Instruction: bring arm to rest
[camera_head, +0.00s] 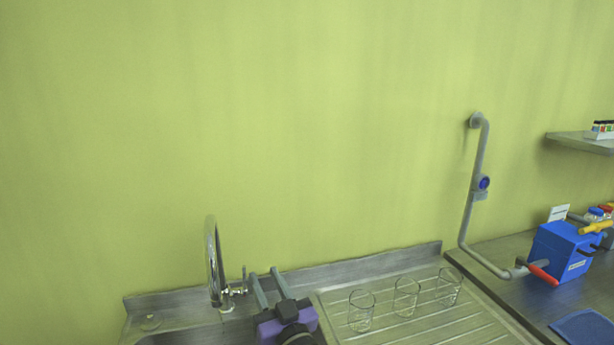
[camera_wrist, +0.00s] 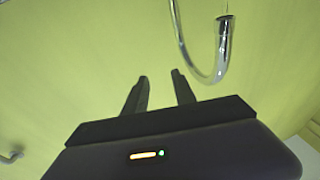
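My gripper (camera_head: 266,285) shows at the bottom of the head view, over the right part of the sink and just right of the tap. Its two fingers point up and away, apart from each other, with nothing between them. In the wrist view my gripper (camera_wrist: 158,85) also has its two fingers spread and empty, with the green wall behind. The rest of my arm is mostly cut off by the lower edge of the head view.
A curved metal tap (camera_head: 212,262) stands close left of my gripper; its spout (camera_wrist: 222,50) shows beyond the fingers. Several glass beakers (camera_head: 362,312) stand on the ridged drainboard (camera_head: 425,325). A grey wall pipe (camera_head: 470,210) and a blue box (camera_head: 562,252) are at right.

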